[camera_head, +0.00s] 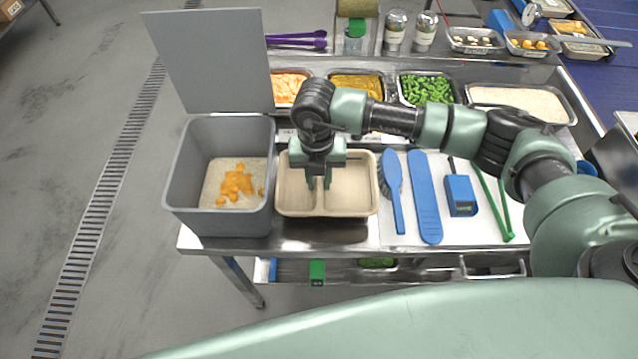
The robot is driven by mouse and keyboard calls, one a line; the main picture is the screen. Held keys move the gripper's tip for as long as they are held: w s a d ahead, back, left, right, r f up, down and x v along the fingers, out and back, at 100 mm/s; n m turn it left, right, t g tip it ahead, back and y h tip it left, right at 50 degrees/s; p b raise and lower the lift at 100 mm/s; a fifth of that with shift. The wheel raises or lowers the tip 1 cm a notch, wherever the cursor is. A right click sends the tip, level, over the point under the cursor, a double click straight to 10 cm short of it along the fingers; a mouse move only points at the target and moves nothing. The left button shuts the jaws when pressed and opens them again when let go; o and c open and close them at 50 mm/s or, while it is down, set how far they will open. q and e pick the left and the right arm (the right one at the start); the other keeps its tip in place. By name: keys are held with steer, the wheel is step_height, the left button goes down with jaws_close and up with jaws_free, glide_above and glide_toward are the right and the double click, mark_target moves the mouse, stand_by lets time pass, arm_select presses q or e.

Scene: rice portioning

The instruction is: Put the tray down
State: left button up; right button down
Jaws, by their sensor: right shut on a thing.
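A beige tray (352,192) with two compartments, empty as far as I can see, is at the table's front left, right beside the grey bin. My right gripper (319,183) reaches down into it from above and is shut on the tray's middle divider. The wrist and fingers hide part of the tray's far rim and divider. I cannot tell whether the tray's underside touches the steel table (300,232). My left gripper is not in view.
An open grey bin (190,190) with orange pieces inside stands left of the tray, its lid (212,62) raised. A blue brush (392,185), a blue paddle (424,195), a blue-black device (461,195) and green tongs (492,200) lie at right. Food pans (520,100) line the back.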

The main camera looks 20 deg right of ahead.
mark_target(319, 188)
step_height(319, 188, down, 3)
steer(key=shift+f+p, duration=0.1)
steer(key=shift+p, duration=0.2)
steer(key=shift+f, duration=0.1)
steer(key=shift+f, duration=0.15)
steer(key=c, duration=1.2)
jaws_free()
steer(key=shift+r, duration=0.2)
step_height(319, 188, up, 11)
steer(key=b, duration=0.4)
steer(key=shift+a+f, duration=0.15)
steer(key=shift+r, duration=0.7)
